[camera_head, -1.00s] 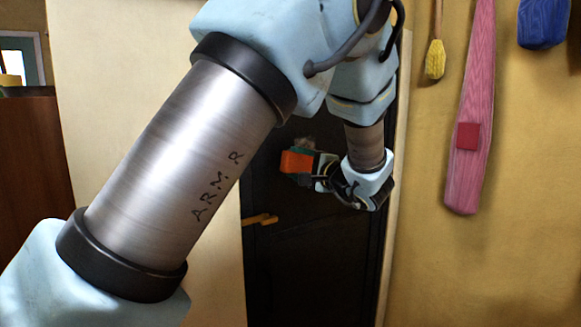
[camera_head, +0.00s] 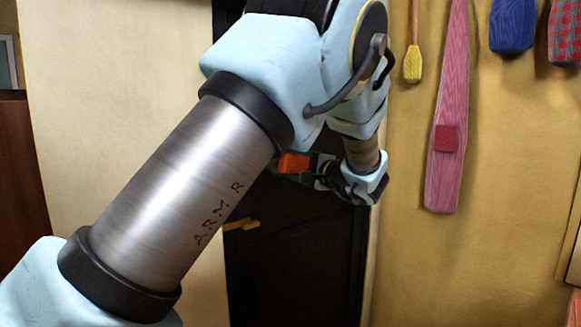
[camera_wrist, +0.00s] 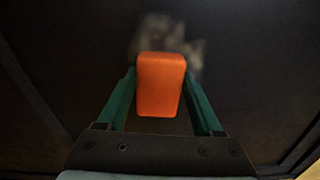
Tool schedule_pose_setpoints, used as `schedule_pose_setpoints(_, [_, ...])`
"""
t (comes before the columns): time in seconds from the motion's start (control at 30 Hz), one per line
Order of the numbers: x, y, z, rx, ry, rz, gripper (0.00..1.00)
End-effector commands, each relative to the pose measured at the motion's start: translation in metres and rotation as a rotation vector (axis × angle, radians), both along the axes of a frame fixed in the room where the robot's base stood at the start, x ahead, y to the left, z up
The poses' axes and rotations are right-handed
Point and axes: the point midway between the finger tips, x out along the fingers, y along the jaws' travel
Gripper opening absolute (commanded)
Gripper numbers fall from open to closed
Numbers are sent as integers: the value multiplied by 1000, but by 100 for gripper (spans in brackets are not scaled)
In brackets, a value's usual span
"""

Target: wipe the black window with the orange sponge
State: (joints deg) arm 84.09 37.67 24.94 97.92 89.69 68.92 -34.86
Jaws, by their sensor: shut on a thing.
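The orange sponge (camera_head: 293,163) is held in my gripper (camera_head: 308,166) in front of the black window (camera_head: 300,265), a tall dark panel in the head view. In the wrist view the sponge (camera_wrist: 160,82) sits between the two green fingers of my gripper (camera_wrist: 160,100). A pale greyish smudge (camera_wrist: 193,50) shows on the dark surface of the window (camera_wrist: 250,75) just beyond the sponge. I cannot tell whether the sponge touches the window. My arm hides much of the window's upper and left part in the head view.
A yellow handle (camera_head: 241,225) sticks out at the window's left side. On the wall to the right hang a yellow brush (camera_head: 413,65), a pink cloth (camera_head: 446,95) with a red patch, a blue cloth (camera_head: 512,27) and a checked cloth (camera_head: 565,35).

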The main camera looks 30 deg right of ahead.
Motion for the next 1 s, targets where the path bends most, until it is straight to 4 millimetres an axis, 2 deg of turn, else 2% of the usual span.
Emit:
schedule_pose_setpoints(0.23, [3,-21,0,0,-1,0,23])
schedule_pose_setpoints(0.47, [4,-26,-1,-1,-1,0,23])
schedule_pose_setpoints(0.67, [6,-23,-2,0,0,-1,23])
schedule_pose_setpoints(1.0, [0,4,-2,-1,0,1,23])
